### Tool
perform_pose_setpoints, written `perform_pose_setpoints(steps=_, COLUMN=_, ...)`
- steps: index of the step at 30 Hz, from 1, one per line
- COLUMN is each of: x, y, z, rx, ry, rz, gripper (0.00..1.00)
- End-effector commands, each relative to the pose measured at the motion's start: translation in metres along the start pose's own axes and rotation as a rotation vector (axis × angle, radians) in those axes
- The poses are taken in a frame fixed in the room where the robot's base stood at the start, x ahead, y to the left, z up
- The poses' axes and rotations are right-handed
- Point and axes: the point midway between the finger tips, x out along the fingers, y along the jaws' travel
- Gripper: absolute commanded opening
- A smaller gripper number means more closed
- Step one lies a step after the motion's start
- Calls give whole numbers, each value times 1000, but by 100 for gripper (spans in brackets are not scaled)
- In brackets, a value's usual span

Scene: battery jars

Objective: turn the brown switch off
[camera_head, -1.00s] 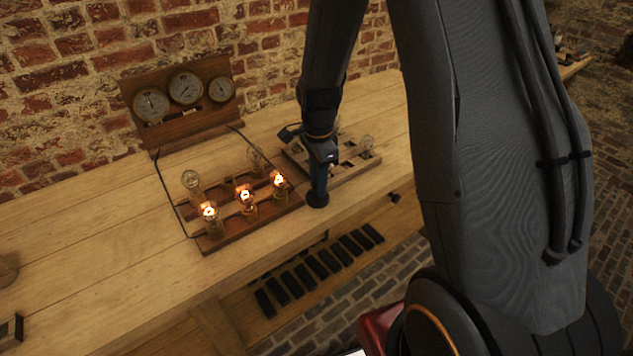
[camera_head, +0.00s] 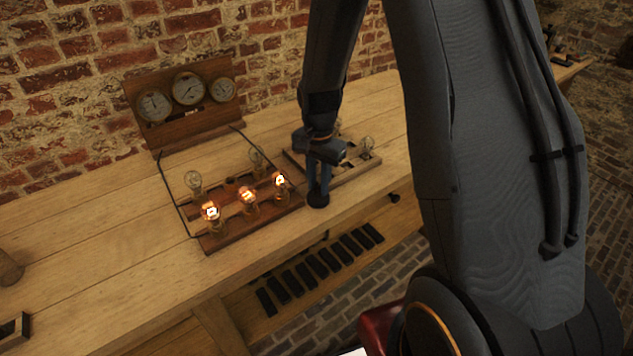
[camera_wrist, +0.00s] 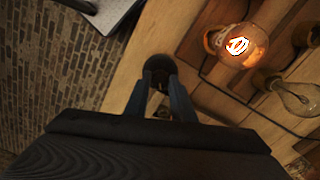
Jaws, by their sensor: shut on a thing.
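The brown switch (camera_head: 318,202) is a small, dark, round-based piece on the bench near its front edge, just right of the lamp board. In the wrist view its dark round end (camera_wrist: 158,64) shows at the fingertips. My gripper (camera_head: 318,190) points down at it, with the fingers touching it from both sides. In the wrist view my gripper (camera_wrist: 165,88) is shut on it, and the fingers hide most of its handle. I cannot read the switch's position.
The lamp board (camera_head: 222,240) carries three glowing bulbs along its front and unlit bulbs behind. A wooden panel with three dials (camera_head: 188,90) stands behind it. A wooden holder with glass bulbs (camera_head: 365,148) is right of my gripper.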

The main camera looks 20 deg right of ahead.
Motion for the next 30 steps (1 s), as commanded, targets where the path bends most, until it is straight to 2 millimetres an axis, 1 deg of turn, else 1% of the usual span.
perform_pose_setpoints(steps=1, x=0, y=3, z=-1, rx=-42, ry=-1, rz=4, gripper=0)
perform_pose_setpoints(steps=18, x=0, y=2, z=0, rx=-582, ry=-2, rz=3, gripper=0)
perform_pose_setpoints(steps=24, x=0, y=1, z=0, rx=-747, ry=-3, rz=3, gripper=0)
perform_pose_setpoints(steps=30, x=0, y=1, z=1, rx=-873, ry=-3, rz=3, gripper=0)
